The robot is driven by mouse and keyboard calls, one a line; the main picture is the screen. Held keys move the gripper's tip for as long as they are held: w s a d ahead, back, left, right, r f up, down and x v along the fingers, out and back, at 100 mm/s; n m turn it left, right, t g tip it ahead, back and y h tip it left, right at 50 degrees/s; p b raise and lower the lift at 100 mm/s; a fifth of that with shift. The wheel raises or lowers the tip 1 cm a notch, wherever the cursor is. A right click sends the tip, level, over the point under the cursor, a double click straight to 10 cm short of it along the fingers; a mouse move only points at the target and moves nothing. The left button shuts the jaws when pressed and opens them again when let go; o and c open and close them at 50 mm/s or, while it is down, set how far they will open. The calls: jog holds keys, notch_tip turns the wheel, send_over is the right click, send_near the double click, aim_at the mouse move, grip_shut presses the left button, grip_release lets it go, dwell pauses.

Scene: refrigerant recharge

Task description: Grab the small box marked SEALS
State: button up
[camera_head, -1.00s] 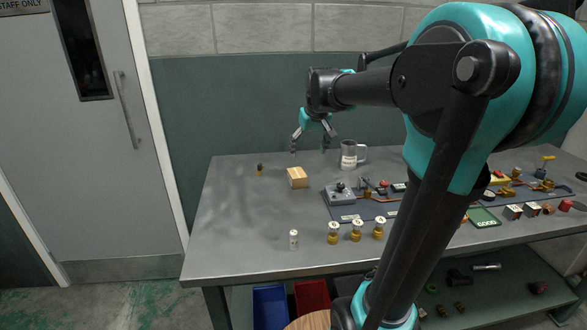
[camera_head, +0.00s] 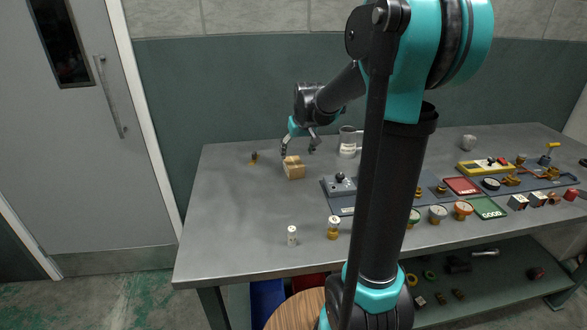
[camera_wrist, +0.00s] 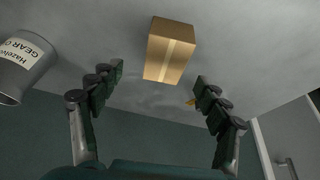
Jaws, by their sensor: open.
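A small tan cardboard box (camera_head: 294,170) sits on the left part of the grey table. No SEALS lettering can be read on it. In the wrist view the box (camera_wrist: 171,50) shows a pale tape strip along its faces. My gripper (camera_head: 299,147) is open just above and behind the box, fingers pointing down. In the wrist view the open gripper (camera_wrist: 158,76) has its two fingers spread wide, with the box beyond the tips and roughly between them. No contact with the box can be made out.
A grey mug (camera_head: 347,143) stands right of the box; its lettering shows in the wrist view (camera_wrist: 20,55). A small dark-and-orange item (camera_head: 254,157) lies to the left. The table's left front is mostly clear.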

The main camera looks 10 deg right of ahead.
aim_at(294, 162)
jog(key=shift+a+x, duration=0.2)
jog(key=shift+x, duration=1.4)
jog(key=shift+a+x, duration=0.2)
jog(key=shift+x, duration=1.4)
jog(key=shift+s, duration=0.15)
jog(key=c, duration=1.3)
jog(key=shift+r, duration=0.1)
